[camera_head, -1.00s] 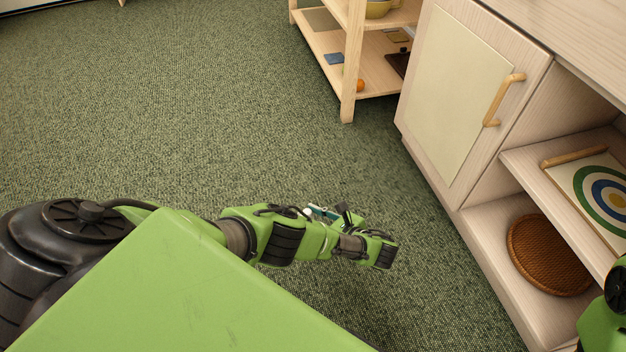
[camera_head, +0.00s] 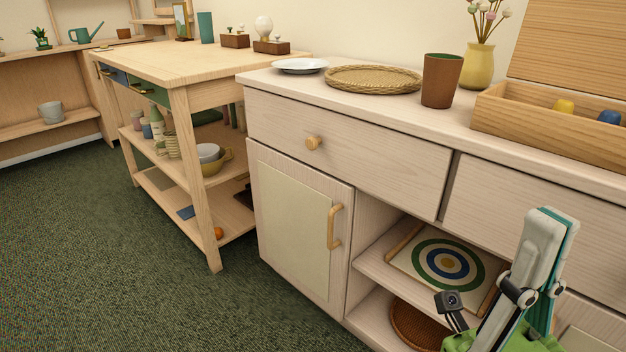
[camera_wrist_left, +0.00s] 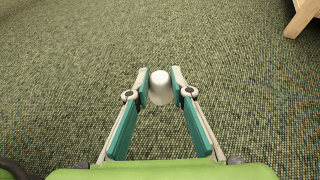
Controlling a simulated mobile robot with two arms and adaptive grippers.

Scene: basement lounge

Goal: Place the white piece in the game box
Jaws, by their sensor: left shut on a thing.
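A white piece (camera_wrist_left: 161,87) with a rounded outline sits between the fingertips of my left gripper (camera_wrist_left: 160,88) in the left wrist view. That gripper is shut on it, above the green carpet. The left gripper does not show in the head view. The wooden game box (camera_head: 545,138) stands on the sideboard top at the right of the head view, its lid raised at the back. A yellow piece (camera_head: 563,106) and a blue piece (camera_head: 608,117) show inside it. My right gripper (camera_head: 552,222) is in front of the sideboard, below the box, seen side-on; its opening cannot be judged.
On the sideboard top (camera_head: 460,118) stand a brown cup (camera_head: 441,80), a woven tray (camera_head: 373,79), a white plate (camera_head: 300,66) and a yellow vase (camera_head: 479,65). A target board (camera_head: 447,262) lies on the open shelf. A wooden workbench (camera_head: 190,63) stands left. The carpet (camera_head: 130,260) is clear.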

